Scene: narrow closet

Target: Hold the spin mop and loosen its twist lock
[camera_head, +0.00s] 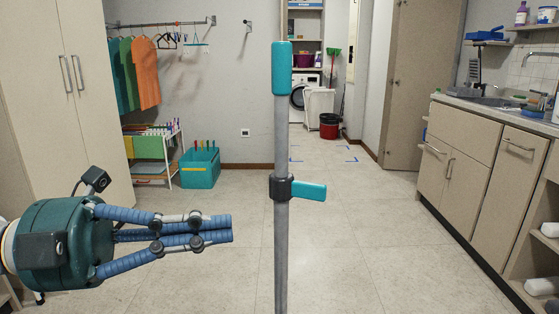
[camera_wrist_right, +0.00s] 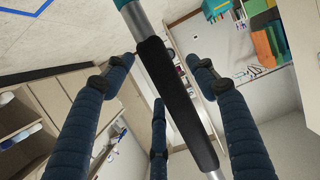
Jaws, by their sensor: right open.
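The spin mop stands upright in the middle of the head view, with a grey pole (camera_head: 281,245) and a teal top grip (camera_head: 282,68). A dark collar with a teal lever (camera_head: 312,191), which looks like the twist lock, sits partway down. The mop's foot is out of frame. My left gripper (camera_head: 232,229) is left of the pole, below the collar, fingers drawn together, empty and apart from the pole. My right gripper (camera_wrist_right: 158,72) is open in the right wrist view. A black sleeve (camera_wrist_right: 172,95) on a grey pole crosses between its spread fingers; contact is unclear.
A counter with cabinets (camera_head: 470,175) runs along the right, and a tall cupboard (camera_head: 65,90) stands at the left. A teal crate (camera_head: 200,170) and a rack stand behind my left gripper. The floor around the pole is clear.

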